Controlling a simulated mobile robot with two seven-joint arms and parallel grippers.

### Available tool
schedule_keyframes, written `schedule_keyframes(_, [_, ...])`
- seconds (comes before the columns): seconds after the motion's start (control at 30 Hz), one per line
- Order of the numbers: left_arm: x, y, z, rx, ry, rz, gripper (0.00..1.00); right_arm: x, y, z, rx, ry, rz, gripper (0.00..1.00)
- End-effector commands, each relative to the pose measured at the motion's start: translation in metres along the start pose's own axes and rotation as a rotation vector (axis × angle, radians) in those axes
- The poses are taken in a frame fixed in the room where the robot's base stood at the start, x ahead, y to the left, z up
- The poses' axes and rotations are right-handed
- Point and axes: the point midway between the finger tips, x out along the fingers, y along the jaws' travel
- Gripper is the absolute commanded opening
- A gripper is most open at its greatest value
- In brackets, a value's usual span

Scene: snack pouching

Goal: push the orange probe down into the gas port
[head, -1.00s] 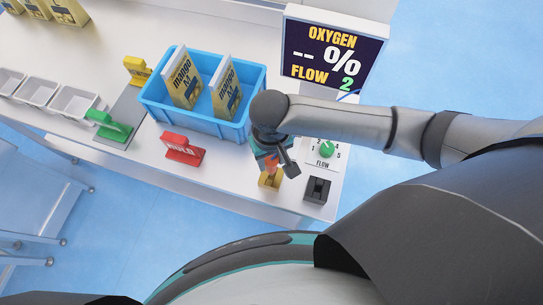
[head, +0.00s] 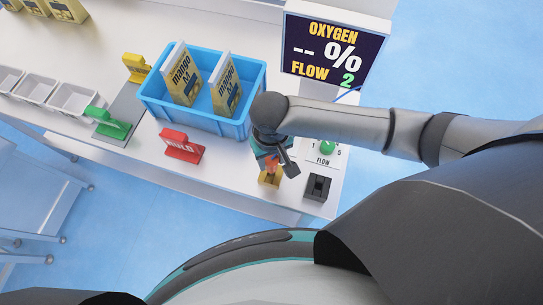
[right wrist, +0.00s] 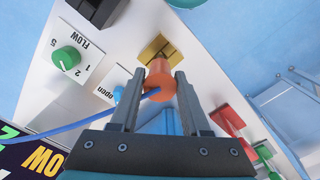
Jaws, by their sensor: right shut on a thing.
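The orange probe (right wrist: 159,84) stands between the two fingers of my right gripper (right wrist: 158,92), which is shut on it. A blue cable runs from the probe to the left in the right wrist view. The probe's far end meets the brass-coloured gas port block (right wrist: 157,49); how deep it sits in the port is hidden. In the head view my right gripper (head: 277,164) is directly above the gas port block (head: 270,180), and only a little of the orange probe (head: 271,166) shows. My left gripper is not in view.
A blue crate (head: 190,122) with two mango pouches stands behind the gripper. The green flow knob (head: 326,147), a black block (head: 317,188) and the oxygen screen (head: 333,48) are to the right. A red handle (head: 182,146) stands left of the port.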

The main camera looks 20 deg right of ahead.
Motion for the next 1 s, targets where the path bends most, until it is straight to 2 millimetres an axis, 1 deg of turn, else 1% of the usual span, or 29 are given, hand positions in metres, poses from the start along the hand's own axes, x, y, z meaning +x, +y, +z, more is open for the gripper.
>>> schedule_keyframes(1.0, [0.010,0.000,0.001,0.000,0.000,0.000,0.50,0.026,-0.001,0.000,0.000,0.001,-0.002,0.00])
